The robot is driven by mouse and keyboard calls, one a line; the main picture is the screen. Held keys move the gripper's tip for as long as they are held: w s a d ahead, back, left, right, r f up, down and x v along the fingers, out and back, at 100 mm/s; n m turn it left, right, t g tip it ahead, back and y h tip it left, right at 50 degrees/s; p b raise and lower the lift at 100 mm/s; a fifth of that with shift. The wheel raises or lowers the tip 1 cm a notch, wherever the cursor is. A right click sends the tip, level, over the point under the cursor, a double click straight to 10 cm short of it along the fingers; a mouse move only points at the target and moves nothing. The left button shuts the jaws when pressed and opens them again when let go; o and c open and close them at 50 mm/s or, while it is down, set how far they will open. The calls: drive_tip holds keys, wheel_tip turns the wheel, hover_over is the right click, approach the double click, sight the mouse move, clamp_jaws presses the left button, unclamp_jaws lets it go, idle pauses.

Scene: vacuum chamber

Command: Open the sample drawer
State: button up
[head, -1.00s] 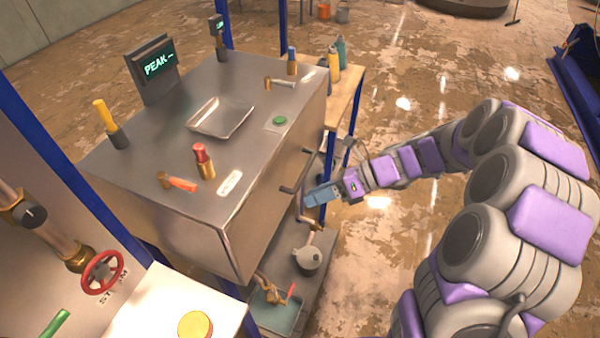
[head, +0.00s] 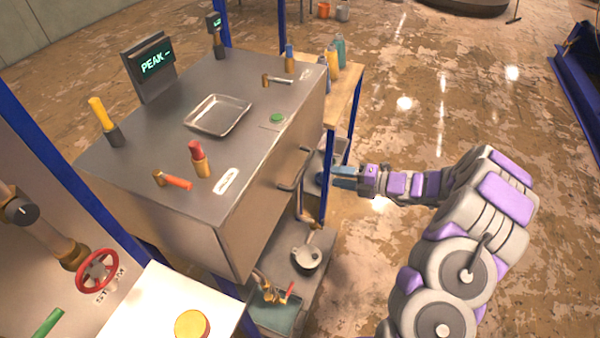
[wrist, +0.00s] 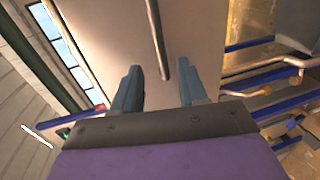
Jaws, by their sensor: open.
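The sample drawer's dark bar handle (head: 294,170) sticks out from the front face of the metal cabinet (head: 235,225). In the wrist view the handle (wrist: 157,45) runs down the pale front panel (wrist: 120,30), its lower end between the fingertips in the picture. My gripper (head: 335,176) is to the right of the handle in the head view, apart from it. In the wrist view my gripper (wrist: 160,88) has its two blue-grey fingers spread, with nothing held. How far the handle lies beyond the fingertips is hard to tell.
A blue post (head: 327,170) stands close by my gripper. A pan (head: 308,257) and a tray (head: 275,312) sit on the low shelf. A wooden side table (head: 345,95) with bottles stands behind. The floor to the right is open.

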sight(304, 169)
drive_tip(key=b+x, duration=0.3)
drive_tip(key=x, duration=1)
drive_tip(key=shift+d+r, duration=0.15)
drive_tip(key=shift+d, duration=0.25)
drive_tip(key=shift+a, duration=0.4)
drive_tip(key=c, duration=0.4)
drive_tip(key=shift+c, duration=1.4)
drive_tip(key=shift+d, duration=0.1)
clamp_jaws()
